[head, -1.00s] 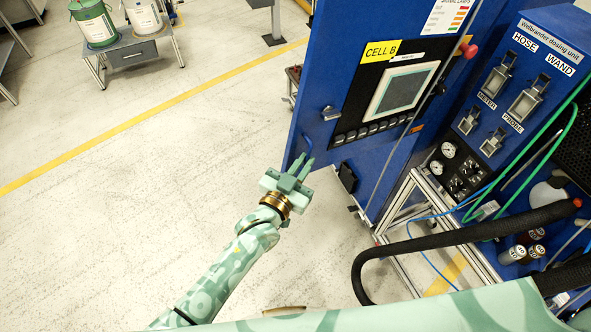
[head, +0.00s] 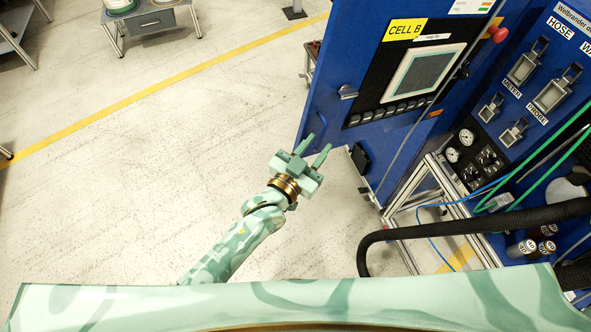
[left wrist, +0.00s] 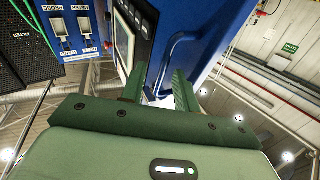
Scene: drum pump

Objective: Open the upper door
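The blue panel marked CELL B (head: 355,60) stands at the upper right in the head view, with a screen and a row of buttons. My left gripper (head: 318,147) is open and empty by the panel's lower left edge. In the left wrist view its two fingers (left wrist: 160,90) are apart, below a curved blue bar handle (left wrist: 172,45) on the blue panel (left wrist: 205,25). I cannot tell whether they touch the handle. My right gripper is not in view.
Right of the panel is the blue dosing unit (head: 545,20) with gauges and latches. A thick black hose (head: 420,235) bends in front of it, near a metal frame (head: 430,180).

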